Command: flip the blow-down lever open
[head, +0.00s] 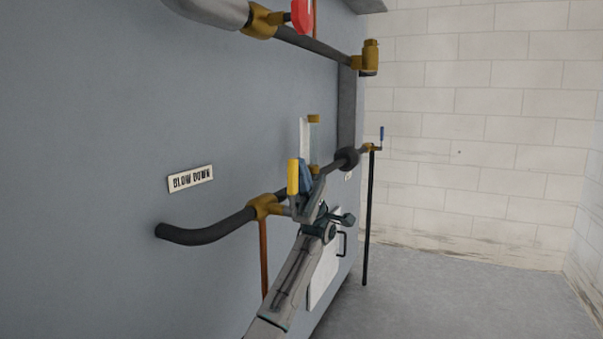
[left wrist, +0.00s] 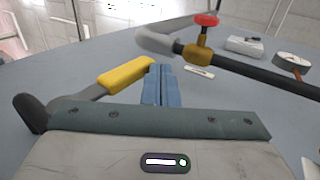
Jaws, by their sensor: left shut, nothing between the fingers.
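The blow-down lever has a yellow handle (head: 293,177) that stands upright above a brass valve (head: 263,206) on a black pipe, near the "BLOW DOWN" label (head: 190,178). My left gripper (head: 305,175) is just right of the handle, its blue fingers shut with nothing between them. In the left wrist view the yellow handle (left wrist: 127,73) lies left of the shut fingers (left wrist: 160,84), its end very close to them. I cannot tell whether they touch. My right gripper is not in view.
A black pipe (head: 205,233) runs along the grey washer wall (head: 100,130). Above are another pipe and a red valve handle (head: 302,15), also seen in the left wrist view (left wrist: 206,20). A blue-handled valve (head: 381,134) stands farther back. Floor at right (head: 460,295) is clear.

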